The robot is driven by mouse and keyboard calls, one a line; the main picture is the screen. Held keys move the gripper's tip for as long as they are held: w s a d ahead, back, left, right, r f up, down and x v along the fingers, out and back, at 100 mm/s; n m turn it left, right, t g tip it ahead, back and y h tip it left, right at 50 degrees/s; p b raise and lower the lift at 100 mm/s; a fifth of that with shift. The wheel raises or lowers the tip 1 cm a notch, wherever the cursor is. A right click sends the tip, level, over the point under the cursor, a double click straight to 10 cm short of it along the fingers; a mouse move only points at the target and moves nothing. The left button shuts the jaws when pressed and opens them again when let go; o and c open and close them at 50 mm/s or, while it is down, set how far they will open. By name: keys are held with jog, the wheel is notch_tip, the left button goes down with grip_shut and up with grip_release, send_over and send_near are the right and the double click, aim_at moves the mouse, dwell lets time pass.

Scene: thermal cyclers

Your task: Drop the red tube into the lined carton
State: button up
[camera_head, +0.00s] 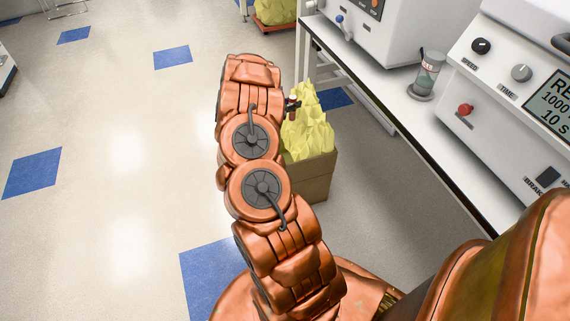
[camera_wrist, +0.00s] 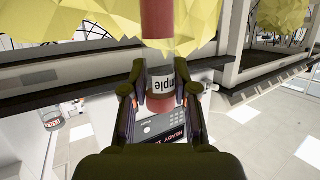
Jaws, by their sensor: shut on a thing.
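The red tube (camera_wrist: 158,22) has a white label with part of a word on it and stands between the fingers of my gripper (camera_wrist: 161,92) in the wrist view. The fingers are shut on it at the label. In the head view my gripper (camera_head: 291,107) and the small red tube (camera_head: 292,99) appear against the yellow liner's left edge. The lined carton (camera_head: 312,177) is brown, stands on the floor beside the bench, and has a crumpled yellow liner (camera_head: 306,132) rising above its rim. My arm hides its left side. Yellow liner also shows behind the tube in the wrist view (camera_wrist: 90,25).
A white bench (camera_head: 400,125) with a dark edge runs along the right, close to the carton. It bears white machines (camera_head: 520,95) and a clear labelled container (camera_head: 427,75). Another yellow-lined container (camera_head: 275,12) stands at the back. Floor to the left is clear.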

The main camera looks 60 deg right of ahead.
aim_at(290, 115)
jog(key=shift+f+b, duration=2.35)
jog(key=shift+f, duration=0.4)
jog(key=o, duration=1.1)
jog(key=shift+c, duration=0.2)
jog(key=shift+a, duration=0.1)
jog(key=v, duration=1.1)
jog(key=shift+a+r, duration=0.2)
jog(key=shift+a, duration=0.2)
